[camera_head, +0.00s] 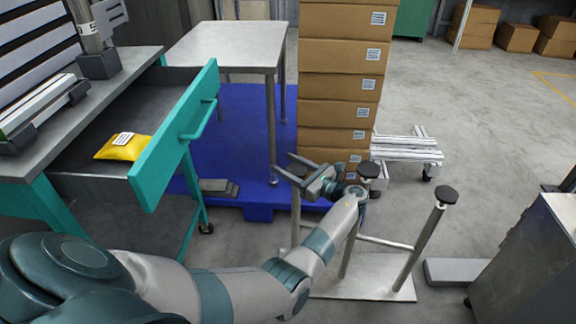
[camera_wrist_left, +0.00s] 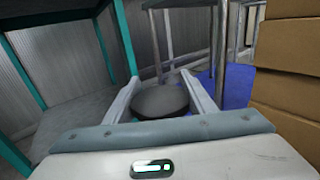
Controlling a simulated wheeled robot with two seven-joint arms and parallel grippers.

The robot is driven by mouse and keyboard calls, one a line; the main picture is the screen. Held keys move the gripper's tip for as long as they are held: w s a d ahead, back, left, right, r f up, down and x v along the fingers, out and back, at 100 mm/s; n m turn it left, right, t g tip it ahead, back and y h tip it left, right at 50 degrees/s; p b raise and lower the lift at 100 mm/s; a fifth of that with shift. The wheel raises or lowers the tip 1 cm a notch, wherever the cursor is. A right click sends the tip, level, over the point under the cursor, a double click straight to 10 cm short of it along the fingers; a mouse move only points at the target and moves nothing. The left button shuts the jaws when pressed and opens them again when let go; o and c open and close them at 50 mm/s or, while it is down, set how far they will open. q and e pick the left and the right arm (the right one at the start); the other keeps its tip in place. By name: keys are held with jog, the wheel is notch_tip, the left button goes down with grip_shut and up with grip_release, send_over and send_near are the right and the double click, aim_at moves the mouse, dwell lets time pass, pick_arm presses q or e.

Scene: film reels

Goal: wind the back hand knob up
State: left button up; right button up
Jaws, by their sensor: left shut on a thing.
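A metal stand with a pale base plate (camera_head: 375,284) carries upright posts topped by dark round knobs. One dark knob (camera_head: 298,171) sits on the left, farther post. My left gripper (camera_head: 290,166) is shut on it, one finger on each side. In the left wrist view this knob (camera_wrist_left: 160,99) shows as a wide dark disc between the two fingers (camera_wrist_left: 162,97). A second knob (camera_head: 369,169) tops the middle post, close beside my left wrist. A third knob (camera_head: 447,194) tops the right post, clear of the arm. My right gripper is not in view.
A bench with an open teal drawer (camera_head: 178,135) is at left, a yellow packet (camera_head: 123,147) inside. A grey cabinet (camera_head: 530,260) is at right.

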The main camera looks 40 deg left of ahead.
pick_arm(q)
jog(key=shift+s+f, duration=0.15)
jog(key=shift+f, duration=0.3)
jog(key=o, duration=1)
jog(key=shift+o, duration=0.2)
jog(key=shift+r, duration=0.15)
jog(key=shift+r, duration=0.1)
